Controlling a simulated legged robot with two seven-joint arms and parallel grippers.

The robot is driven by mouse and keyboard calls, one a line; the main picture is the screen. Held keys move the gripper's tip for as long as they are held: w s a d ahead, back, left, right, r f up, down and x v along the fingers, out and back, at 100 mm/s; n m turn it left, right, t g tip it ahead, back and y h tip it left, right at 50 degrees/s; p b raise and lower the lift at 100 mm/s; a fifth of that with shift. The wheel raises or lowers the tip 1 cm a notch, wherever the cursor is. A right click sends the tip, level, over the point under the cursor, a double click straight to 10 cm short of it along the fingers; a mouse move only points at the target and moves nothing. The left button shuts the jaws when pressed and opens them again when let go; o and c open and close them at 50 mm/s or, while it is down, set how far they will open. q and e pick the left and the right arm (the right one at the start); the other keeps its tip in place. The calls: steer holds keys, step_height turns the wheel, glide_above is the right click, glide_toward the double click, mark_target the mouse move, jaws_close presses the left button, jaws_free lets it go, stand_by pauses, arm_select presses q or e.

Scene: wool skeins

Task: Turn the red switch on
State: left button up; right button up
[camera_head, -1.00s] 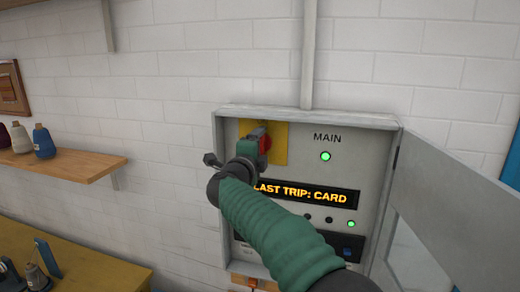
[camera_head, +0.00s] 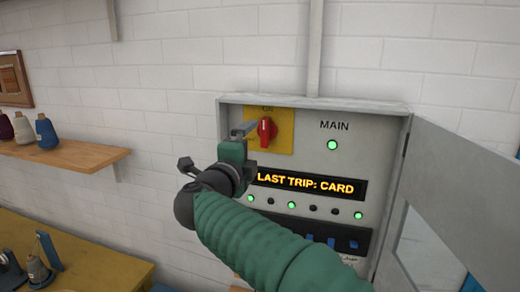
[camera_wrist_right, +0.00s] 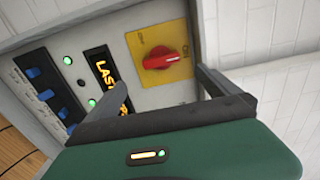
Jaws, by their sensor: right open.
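The red switch (camera_head: 265,131) is a rotary knob on a yellow plate (camera_head: 285,137) at the upper left of an open grey wall panel. Its handle stands about upright, toward the label above it, which looks like ON. In the right wrist view the knob (camera_wrist_right: 165,58) lies sideways, its white mark at the right. My right gripper (camera_head: 245,131) is open and empty, just left of and below the knob, apparently clear of it. In the right wrist view its two fingers (camera_wrist_right: 150,88) are spread, with the knob beyond them. My left gripper is not in view.
The MAIN lamp (camera_head: 332,145) glows green. A display (camera_head: 308,185) reads LAST TRIP: CARD, above a row of lamps, some green, and blue breakers (camera_head: 331,243). The panel door (camera_head: 455,190) stands open at the right. A shelf (camera_head: 70,160) with thread cones is at the left.

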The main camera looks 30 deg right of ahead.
steer(key=v, duration=0.5)
steer(key=shift+b, duration=0.4)
